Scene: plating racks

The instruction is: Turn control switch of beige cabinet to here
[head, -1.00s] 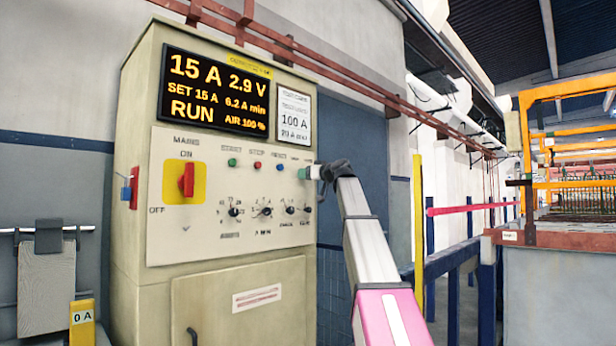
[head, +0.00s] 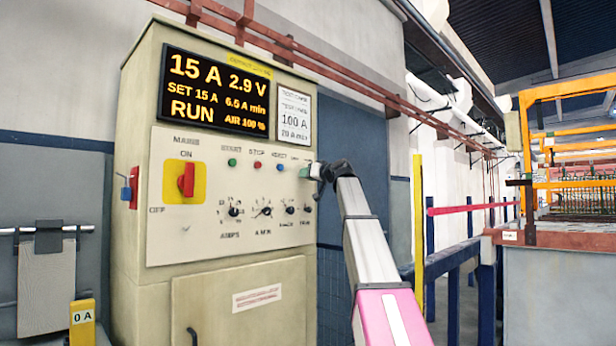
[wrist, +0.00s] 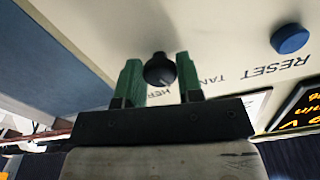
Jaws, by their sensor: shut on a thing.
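The beige cabinet (head: 210,270) stands at the left with its sloping control panel facing me. My gripper (wrist: 158,62) is at the upper right end of the panel, past the row of push buttons. In the wrist view its two green fingers are shut on the black control switch (wrist: 159,73), one on either side. The lettering HERE and part of TANK shows beside the switch, partly covered. I cannot tell which way the switch points. In the head view my gripper (head: 309,172) hides the switch.
A blue RESET button (wrist: 290,38) is close to the right of the fingers. The red mains switch (head: 187,180) and several black knobs (head: 263,209) share the panel. A yellow post (head: 418,220) and railings stand right of my arm.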

